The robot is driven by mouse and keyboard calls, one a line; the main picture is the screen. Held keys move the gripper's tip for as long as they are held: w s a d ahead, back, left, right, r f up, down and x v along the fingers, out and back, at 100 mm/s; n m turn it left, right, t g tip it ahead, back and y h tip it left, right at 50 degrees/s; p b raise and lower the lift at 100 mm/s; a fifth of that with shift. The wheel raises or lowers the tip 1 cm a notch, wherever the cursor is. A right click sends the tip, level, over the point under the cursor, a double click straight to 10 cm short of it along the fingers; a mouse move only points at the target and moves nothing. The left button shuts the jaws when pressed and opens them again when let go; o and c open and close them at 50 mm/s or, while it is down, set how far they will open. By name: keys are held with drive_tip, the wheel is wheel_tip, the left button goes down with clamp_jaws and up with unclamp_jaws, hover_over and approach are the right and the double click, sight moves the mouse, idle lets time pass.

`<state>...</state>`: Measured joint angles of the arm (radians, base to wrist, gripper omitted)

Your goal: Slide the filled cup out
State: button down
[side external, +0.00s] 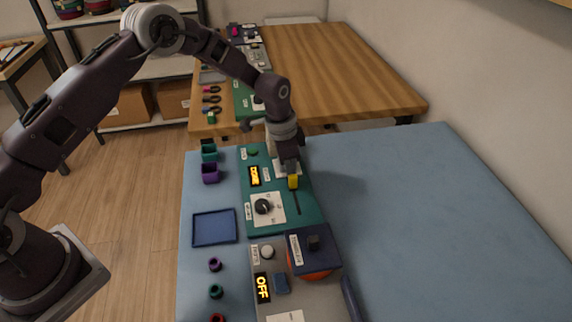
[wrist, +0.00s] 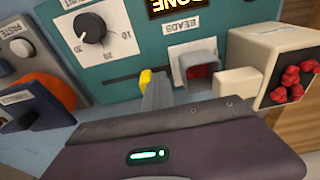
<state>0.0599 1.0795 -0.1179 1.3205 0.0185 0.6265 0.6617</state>
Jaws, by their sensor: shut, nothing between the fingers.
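In the wrist view, a pale square-framed bay (wrist: 193,78) under the BEADS label on the teal panel (wrist: 115,72) shows dark red inside. I cannot tell the cup's outline there. A white box (wrist: 278,75) holding red beads stands to its right. My gripper (wrist: 156,88) is shut and empty, its fingertips down at the panel beside a yellow slider knob (wrist: 145,80). In the side view, my gripper (side external: 290,168) is just above this yellow knob (side external: 293,181), at the upper end of a dark slot. I cannot tell whether they touch. My arm hides the bay there.
A lit display (side external: 254,176) and black dial (side external: 263,206) are on the panel. A teal cup (side external: 208,155) and purple cup (side external: 210,176) stand left, above an empty blue tray (side external: 214,240). A grey machine (side external: 272,287) reads OFF. The blue table (side external: 420,220) is clear right.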

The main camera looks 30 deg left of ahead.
drive_tip(key=shift+s+d, duration=2.3)
drive_tip(key=shift+d, duration=0.05)
drive_tip(key=shift+w, duration=0.1)
drive_tip(key=shift+w+a, duration=0.35)
drive_tip(key=shift+a, duration=0.1)
drive_tip(key=shift+r, duration=0.25)
wheel_tip(320, 180, up, 10)
drive_tip(key=shift+r, duration=0.25)
drive_tip(key=shift+r, duration=0.1)
